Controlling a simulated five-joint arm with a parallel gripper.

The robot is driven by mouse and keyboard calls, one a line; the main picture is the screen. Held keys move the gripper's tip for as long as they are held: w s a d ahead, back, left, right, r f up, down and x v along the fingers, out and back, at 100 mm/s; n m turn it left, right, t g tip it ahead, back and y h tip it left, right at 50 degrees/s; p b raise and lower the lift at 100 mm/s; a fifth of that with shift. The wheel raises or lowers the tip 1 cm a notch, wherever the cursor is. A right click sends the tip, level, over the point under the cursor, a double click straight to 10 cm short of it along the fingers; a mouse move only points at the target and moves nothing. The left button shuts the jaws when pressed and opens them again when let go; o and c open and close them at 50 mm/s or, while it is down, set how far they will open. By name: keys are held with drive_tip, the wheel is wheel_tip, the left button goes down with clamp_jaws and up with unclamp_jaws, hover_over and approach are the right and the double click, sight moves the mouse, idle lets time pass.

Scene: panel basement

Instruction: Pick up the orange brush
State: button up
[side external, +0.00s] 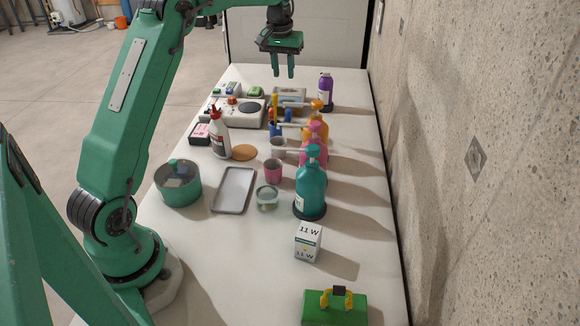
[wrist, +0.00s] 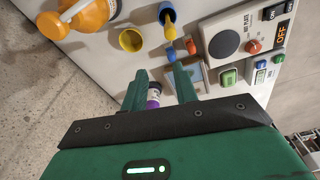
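A blue cup (side external: 273,130) holds upright tools in the side external view, one of them an orange-yellow handle (side external: 274,104). I cannot tell for sure that this is the orange brush. My gripper (side external: 284,75) hangs above the far part of the table, fingers pointing down, higher than and beyond the cup. In the wrist view my gripper (wrist: 160,78) is open, with nothing held between its fingers.
A purple bottle (side external: 325,90) stands right of my gripper. An orange pump bottle (side external: 317,125) stands close right of the cup, a hot plate (side external: 240,110) to its left. A red-capped bottle (side external: 219,138) and teal pump bottle (side external: 310,190) stand nearer. A concrete wall (side external: 480,120) bounds the right.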

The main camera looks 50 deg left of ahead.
drive_tip(key=n+g, duration=0.1)
drive_tip(key=n, duration=0.1)
hover_over(272, 109)
drive_tip(key=shift+h, duration=0.3)
drive_tip(key=f, duration=1.3)
drive_tip(key=shift+a, duration=0.3)
drive_tip(key=shift+d+f, duration=0.15)
drive_tip(key=shift+f, duration=3.7)
clamp_jaws()
drive_tip(key=shift+r, duration=5.05)
